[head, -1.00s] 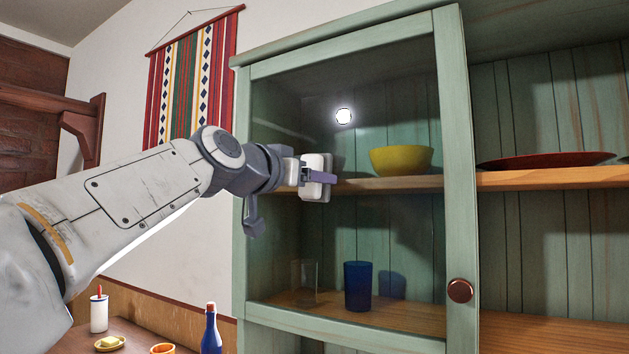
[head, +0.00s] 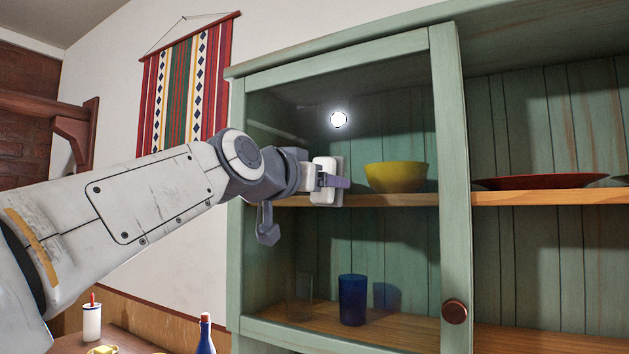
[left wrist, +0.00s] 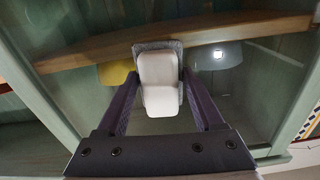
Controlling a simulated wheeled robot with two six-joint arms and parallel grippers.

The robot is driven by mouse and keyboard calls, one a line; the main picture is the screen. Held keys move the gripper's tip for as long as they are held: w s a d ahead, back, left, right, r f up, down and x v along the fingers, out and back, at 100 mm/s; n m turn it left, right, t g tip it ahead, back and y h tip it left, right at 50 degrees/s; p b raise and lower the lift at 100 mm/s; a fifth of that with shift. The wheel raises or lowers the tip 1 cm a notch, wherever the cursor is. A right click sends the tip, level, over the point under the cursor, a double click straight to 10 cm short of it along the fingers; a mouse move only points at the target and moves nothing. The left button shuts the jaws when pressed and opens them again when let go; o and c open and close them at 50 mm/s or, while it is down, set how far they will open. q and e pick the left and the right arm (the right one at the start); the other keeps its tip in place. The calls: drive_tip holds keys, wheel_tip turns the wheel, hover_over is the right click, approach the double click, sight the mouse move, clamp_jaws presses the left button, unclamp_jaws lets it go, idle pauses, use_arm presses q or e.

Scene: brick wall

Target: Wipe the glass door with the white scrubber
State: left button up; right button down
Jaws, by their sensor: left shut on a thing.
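The glass door (head: 453,130) is a green wooden frame with a clear pane, shut over the left part of the cabinet, with a round copper-coloured knob (head: 454,311) at its lower right. My left gripper (head: 340,181) is in front of the pane, left of centre, at shelf height. It is shut on the white scrubber (head: 323,181), which has a grey pad on its far side facing the glass. The scrubber also shows between the fingers in the left wrist view (left wrist: 160,85). I cannot tell whether the pad touches the glass. My right gripper is not in view.
Behind the glass are a yellow bowl (head: 396,177), a blue cup (head: 353,299) and a clear glass (head: 299,297). A red plate (head: 545,183) lies on the open shelf at right.

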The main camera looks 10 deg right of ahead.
use_arm(q)
drive_tip(key=s+d+p, duration=0.2)
drive_tip(key=s+d, duration=0.1)
drive_tip(key=shift+s+d+p, duration=0.1)
drive_tip(key=shift+d+p, duration=0.2)
drive_tip(key=shift+s+d, duration=0.45)
drive_tip(key=shift+d, duration=0.05)
drive_tip(key=shift+s+a, duration=0.1)
drive_tip(key=b, duration=0.3)
approach(363, 182)
drive_tip(key=shift+w, duration=0.25)
drive_tip(key=shift+b+v, duration=0.4)
drive_tip(key=shift+v, duration=0.95)
drive_tip(key=shift+s, duration=0.1)
